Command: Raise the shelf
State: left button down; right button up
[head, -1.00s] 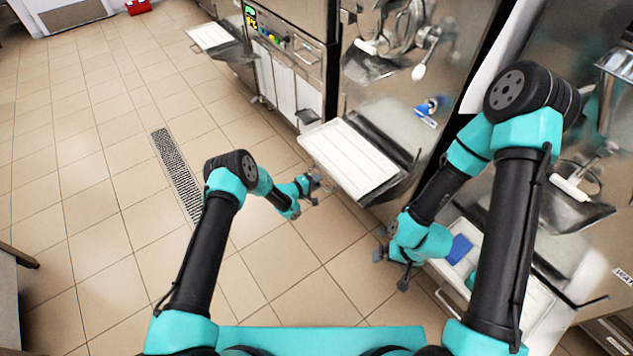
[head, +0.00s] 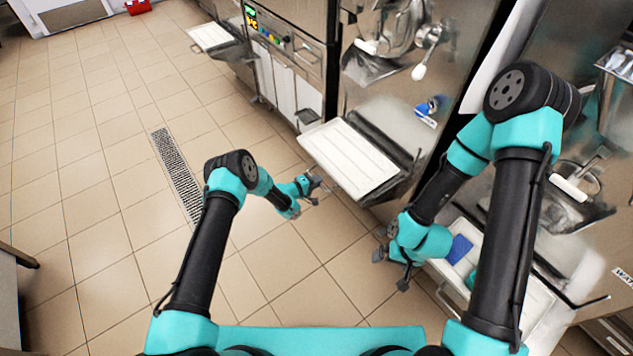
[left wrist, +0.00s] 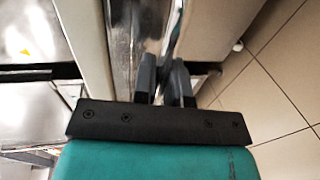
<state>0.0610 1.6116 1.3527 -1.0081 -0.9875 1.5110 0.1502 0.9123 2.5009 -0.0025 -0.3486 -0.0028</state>
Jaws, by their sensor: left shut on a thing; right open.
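The shelf (head: 348,160) is a flat panel with a white top and a metal frame, sticking out from the front of the middle machine. It looks roughly level. My left gripper (head: 314,189) is at its near left edge, low against the front rim. In the left wrist view, the fingers (left wrist: 166,84) are closed on a narrow metal edge of the shelf (left wrist: 160,30). The exact contact is partly hidden by the fingers. My right gripper (head: 391,270) is open and empty, below and to the right of the shelf.
A second white shelf (head: 530,305) with a blue item (head: 459,249) on it lies beside my right gripper. A machine with a lever (head: 420,70) stands above the middle shelf. A floor drain (head: 178,175) and open tiles lie to the left.

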pick_arm(q)
jog(key=shift+r, duration=0.15)
notch_tip(320, 180, up, 12)
jog(key=shift+r, duration=0.2)
jog(key=shift+w, duration=0.15)
jog(key=c, duration=1.5)
grip_release()
jog(key=shift+r, duration=0.1)
jog(key=o, duration=0.3)
jog(key=shift+f, duration=0.2)
jog(key=shift+s+a, duration=0.1)
jog(key=shift+s, duration=0.1)
jog(key=v, duration=1.7)
